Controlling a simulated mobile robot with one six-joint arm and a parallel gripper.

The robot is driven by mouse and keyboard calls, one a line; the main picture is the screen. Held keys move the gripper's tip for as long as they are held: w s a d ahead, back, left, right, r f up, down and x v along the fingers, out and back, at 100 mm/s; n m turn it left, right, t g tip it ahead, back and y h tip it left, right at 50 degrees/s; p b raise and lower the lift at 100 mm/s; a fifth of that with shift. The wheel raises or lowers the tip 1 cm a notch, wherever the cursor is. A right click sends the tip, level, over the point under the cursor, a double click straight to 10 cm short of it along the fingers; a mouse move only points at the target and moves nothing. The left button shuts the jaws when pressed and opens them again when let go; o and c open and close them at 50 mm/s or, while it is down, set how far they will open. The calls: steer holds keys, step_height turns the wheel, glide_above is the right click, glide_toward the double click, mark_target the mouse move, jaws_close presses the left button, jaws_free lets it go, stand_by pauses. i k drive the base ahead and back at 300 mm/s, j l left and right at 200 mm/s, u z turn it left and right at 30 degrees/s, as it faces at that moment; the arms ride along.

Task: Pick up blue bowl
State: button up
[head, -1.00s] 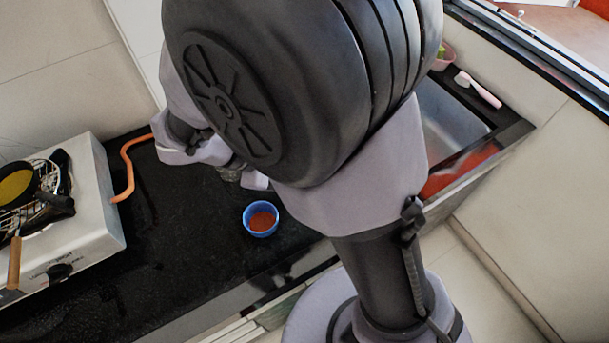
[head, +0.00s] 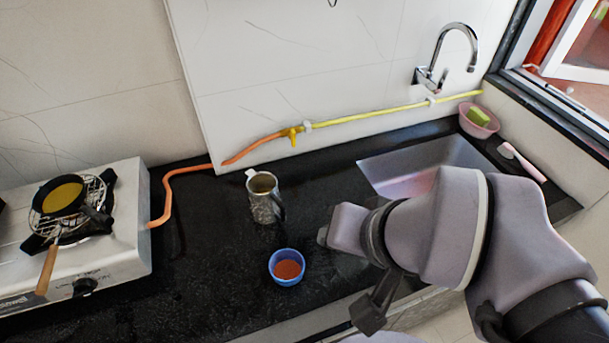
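The blue bowl (head: 287,281) stands upright on the black counter in the head view, with reddish-brown contents inside. My arm comes in from the lower right, and my gripper (head: 346,276) is to the right of the bowl. Two dark-tipped parts at its end stand apart like open fingers, with nothing seen between them. The gripper looks apart from the bowl, but its height above the counter is hard to tell. The whole bowl is visible.
A grey metal mug (head: 262,200) stands just behind the bowl. A gas stove (head: 115,255) with a pan (head: 60,196) is at the left, joined to an orange hose (head: 168,190). A sink (head: 440,160) lies behind my arm. The counter left of the bowl is clear.

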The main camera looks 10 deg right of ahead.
mark_target(287, 265)
steer(key=u, duration=1.65)
steer(key=z, duration=1.05)
steer(key=k+l, duration=0.1)
steer(key=l, duration=0.95)
